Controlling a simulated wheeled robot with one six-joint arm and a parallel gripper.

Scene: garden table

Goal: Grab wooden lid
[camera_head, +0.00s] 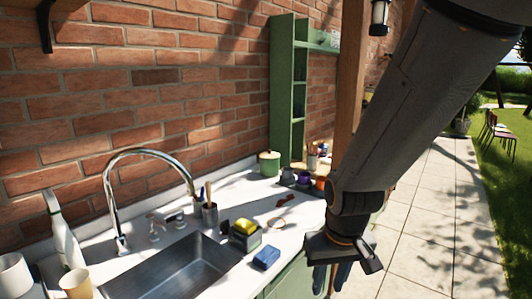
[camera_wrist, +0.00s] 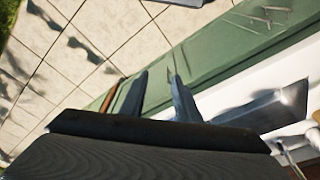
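A green canister (camera_head: 269,166) with a tan, wooden-looking lid (camera_head: 270,154) stands at the back of the white counter, by the green shelf. A small flat tan round item (camera_head: 277,223) lies nearer the counter's front; I cannot tell whether it is also a lid. My gripper (camera_head: 331,277) hangs beyond the counter's front edge, low and to the right of both. In the wrist view its two fingers (camera_wrist: 159,80) are apart with nothing between them. Neither lid nor canister is recognisable in the wrist view.
A sink (camera_head: 180,272) with a tall faucet (camera_head: 150,155) fills the counter's left part. A blue block (camera_head: 266,257), a caddy with a yellow sponge (camera_head: 244,227), a utensil cup (camera_head: 210,213) and dark cups (camera_head: 304,178) stand around. Paving (camera_head: 430,230) lies clear at right.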

